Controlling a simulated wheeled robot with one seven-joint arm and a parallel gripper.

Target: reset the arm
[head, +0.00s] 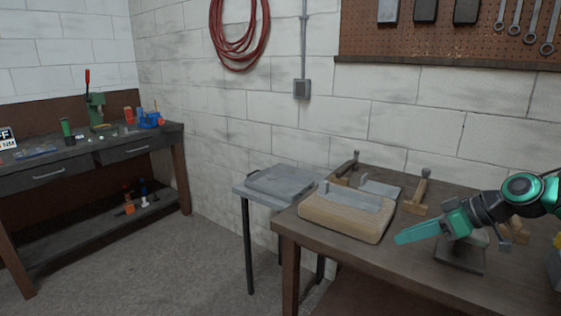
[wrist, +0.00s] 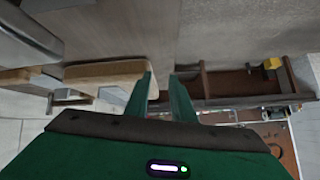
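My gripper (head: 420,231) is at the right in the head view, a teal tool extending to the left above the brown bench (head: 340,253). In the wrist view its two green fingers (wrist: 162,86) stand apart with a clear gap and nothing between them. It is open and empty. The fingertips are to the right of a light wooden block (head: 345,222) on the bench and apart from it. Part of my arm runs off the right edge of the head view.
A grey plate lies on a small grey stand (head: 268,194) left of the bench. Wooden clamps (head: 417,192) stand along the bench's back. A dark block (head: 460,257) sits below my gripper. A dark workbench (head: 75,160) with tools is far left. Grey floor lies between.

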